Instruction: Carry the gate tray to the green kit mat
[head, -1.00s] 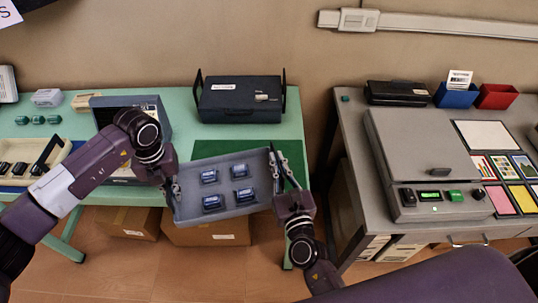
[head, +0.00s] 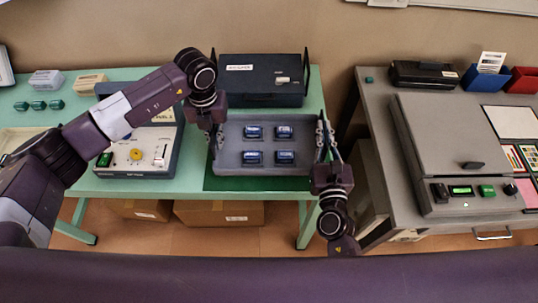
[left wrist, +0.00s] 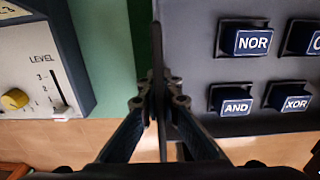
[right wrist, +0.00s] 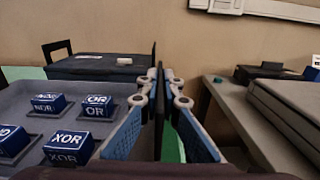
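The gate tray (head: 262,164) is grey and holds several blue gate blocks with labels such as NOR, AND, XOR and OR. It is level over the green kit mat (head: 222,184) on the green table; whether it touches the mat is unclear. My left gripper (head: 215,140) is shut on the tray's left wall, and this wall stands between the fingers in the left wrist view (left wrist: 157,95). My right gripper (head: 324,142) is shut on the right wall, also between the fingers in the right wrist view (right wrist: 160,95).
A dark case (head: 260,80) stands right behind the tray. A device with a yellow knob (head: 136,155) is close on the left. A gap separates the green table (head: 190,187) from the grey bench (head: 385,150) on the right. Cardboard boxes (head: 220,214) lie below.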

